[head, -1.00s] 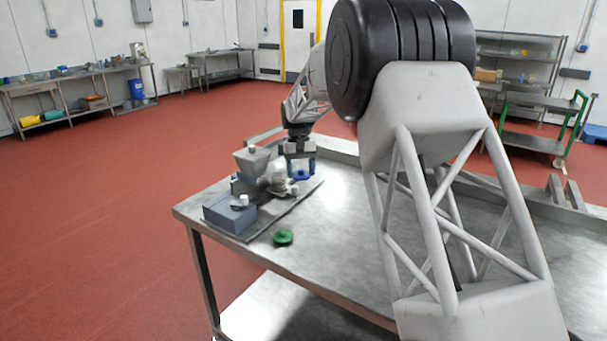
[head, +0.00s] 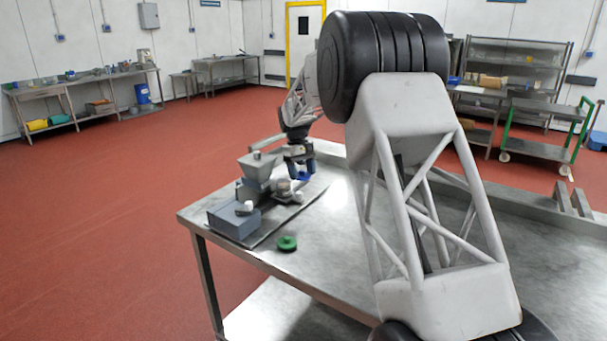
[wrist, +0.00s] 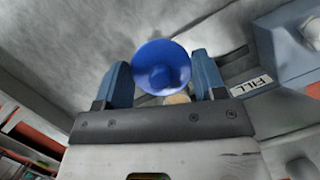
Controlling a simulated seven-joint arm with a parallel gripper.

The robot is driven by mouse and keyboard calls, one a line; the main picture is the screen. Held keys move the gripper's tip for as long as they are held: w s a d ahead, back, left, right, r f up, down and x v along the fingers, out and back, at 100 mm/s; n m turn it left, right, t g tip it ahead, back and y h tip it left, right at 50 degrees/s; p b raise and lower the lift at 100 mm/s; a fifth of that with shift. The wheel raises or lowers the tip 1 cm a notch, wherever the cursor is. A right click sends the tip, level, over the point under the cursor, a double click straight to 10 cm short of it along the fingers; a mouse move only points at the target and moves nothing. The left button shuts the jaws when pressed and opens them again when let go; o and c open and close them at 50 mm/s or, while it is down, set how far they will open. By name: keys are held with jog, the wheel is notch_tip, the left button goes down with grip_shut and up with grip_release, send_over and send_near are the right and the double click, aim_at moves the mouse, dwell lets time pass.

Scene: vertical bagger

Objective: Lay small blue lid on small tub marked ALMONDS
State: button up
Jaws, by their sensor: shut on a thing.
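The small blue lid (wrist: 161,66) is a round dished disc with a small centre knob. My gripper (wrist: 163,78) is shut on it, with one blue finger at each side. In the head view my gripper (head: 301,170) holds the lid above the far part of the bench, just right of the bagger. A small tan round patch (wrist: 177,99) shows partly behind the lid in the wrist view; I cannot tell whether it is a tub's contents. No ALMONDS marking is readable, so I cannot pick out that tub.
The grey bagger with its hopper (head: 259,165) and blue-grey box (head: 234,221) stands left of my gripper. A FILL label (wrist: 251,86) shows beside the right finger. A green lid (head: 286,243) lies on the steel bench (head: 330,270). The bench's front middle is clear.

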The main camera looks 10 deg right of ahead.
jog(key=w+n, duration=0.2)
jog(key=shift+w+a+f+h, duration=0.2)
jog(key=shift+w+h, duration=0.1)
jog(key=shift+w, duration=0.1)
jog(key=w+a+n+t+h, duration=0.1)
jog(key=w+a+n, duration=0.3)
jog(key=w+n, duration=0.3)
jog(key=shift+w+a+r+n+t, duration=0.2)
jog(key=shift+w+a+n+t, duration=0.2)
jog(key=shift+w, duration=0.15)
jog(key=shift+f, duration=0.15)
dwell(0.3)
jog(key=shift+f, duration=2.8)
jog(key=shift+f, duration=0.35)
